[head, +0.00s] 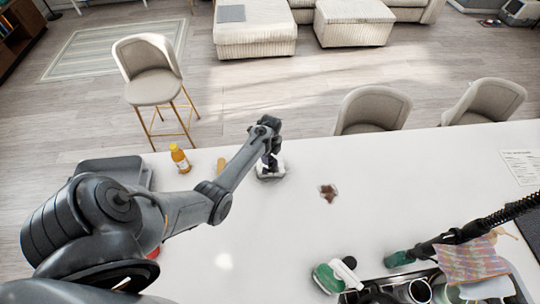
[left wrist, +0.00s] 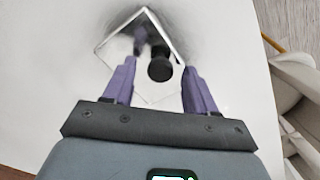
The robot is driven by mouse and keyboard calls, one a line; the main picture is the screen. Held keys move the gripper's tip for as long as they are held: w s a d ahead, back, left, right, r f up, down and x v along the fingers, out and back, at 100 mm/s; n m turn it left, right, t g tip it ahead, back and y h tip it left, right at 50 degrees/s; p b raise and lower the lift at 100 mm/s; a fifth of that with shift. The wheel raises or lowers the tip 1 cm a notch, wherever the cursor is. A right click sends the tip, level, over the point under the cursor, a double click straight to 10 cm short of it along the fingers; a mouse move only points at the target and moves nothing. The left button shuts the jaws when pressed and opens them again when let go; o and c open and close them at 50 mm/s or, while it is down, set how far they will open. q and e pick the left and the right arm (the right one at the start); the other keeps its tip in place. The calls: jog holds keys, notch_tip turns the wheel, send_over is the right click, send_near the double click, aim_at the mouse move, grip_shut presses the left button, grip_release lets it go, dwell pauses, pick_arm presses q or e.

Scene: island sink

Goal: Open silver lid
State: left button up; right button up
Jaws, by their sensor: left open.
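The silver lid (left wrist: 140,45) is a square, shiny plate with a round black knob (left wrist: 159,68), seen from above in the left wrist view. In the head view the silver lid (head: 271,173) sits on the white counter near its far edge, partly hidden by my gripper. My left gripper (left wrist: 160,72) points down over the lid with its two purple fingers apart. The knob appears between the fingers; I cannot tell whether either finger touches it. The left gripper (head: 270,163) also shows in the head view, dark and small. My right gripper is not in view.
On the white counter (head: 400,200), an orange bottle (head: 180,158) stands left of the lid and a brown item (head: 328,193) lies right. A green-and-white item (head: 335,277) lies beside the sink at the lower right. Chairs stand beyond the far edge.

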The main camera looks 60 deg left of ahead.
pick_arm(q)
jog(key=shift+f, duration=0.1)
jog(key=shift+c, duration=0.3)
grip_shut()
